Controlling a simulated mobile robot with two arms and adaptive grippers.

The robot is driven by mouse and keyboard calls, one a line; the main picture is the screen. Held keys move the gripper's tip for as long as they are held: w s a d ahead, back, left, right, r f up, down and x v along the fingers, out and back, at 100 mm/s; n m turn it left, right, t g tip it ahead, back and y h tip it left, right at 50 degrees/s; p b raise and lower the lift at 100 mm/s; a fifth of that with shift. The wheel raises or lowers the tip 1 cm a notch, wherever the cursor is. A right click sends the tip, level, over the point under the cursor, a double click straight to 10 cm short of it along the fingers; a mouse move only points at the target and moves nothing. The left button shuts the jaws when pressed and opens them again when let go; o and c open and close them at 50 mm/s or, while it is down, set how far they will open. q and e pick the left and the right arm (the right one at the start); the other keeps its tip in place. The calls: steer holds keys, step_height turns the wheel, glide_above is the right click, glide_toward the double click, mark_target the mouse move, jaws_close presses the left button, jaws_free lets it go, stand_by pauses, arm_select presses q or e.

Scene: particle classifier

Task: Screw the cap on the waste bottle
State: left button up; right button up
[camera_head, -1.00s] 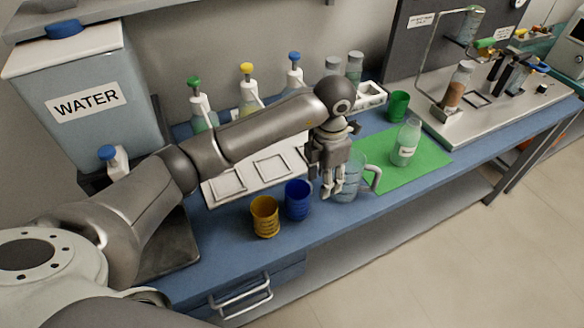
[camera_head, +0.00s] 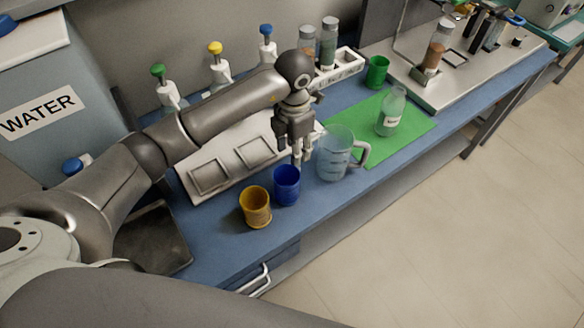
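A clear, pale green bottle (camera_head: 392,111) with a white label stands upright on the green mat (camera_head: 412,135); it appears to be the waste bottle. No cap is visible on its neck, and I cannot pick out a loose cap for it. My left gripper (camera_head: 297,160) points down just behind the blue cup (camera_head: 287,188) and left of the clear jug (camera_head: 333,158). Nothing shows held in it, but its finger gap is too small to judge. My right gripper is not in view.
A yellow cup (camera_head: 255,210) stands near the blue bench's front edge. A green cup (camera_head: 377,71) is behind the mat. A white tray (camera_head: 207,178) and several pump bottles, including one with a yellow top (camera_head: 220,66), stand behind. Bare mat lies right of the bottle.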

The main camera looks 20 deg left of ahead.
arm_select(q)
steer(key=shift+f, duration=1)
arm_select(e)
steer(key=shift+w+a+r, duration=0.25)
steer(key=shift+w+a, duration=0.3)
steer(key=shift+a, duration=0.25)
arm_select(q)
steer(key=shift+f, duration=0.35)
steer(key=shift+f+p, duration=0.55)
steer(key=shift+f, duration=1.8)
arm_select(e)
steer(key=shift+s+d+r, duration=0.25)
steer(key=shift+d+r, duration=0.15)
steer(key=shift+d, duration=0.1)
arm_select(q)
steer(key=shift+c, duration=0.4)
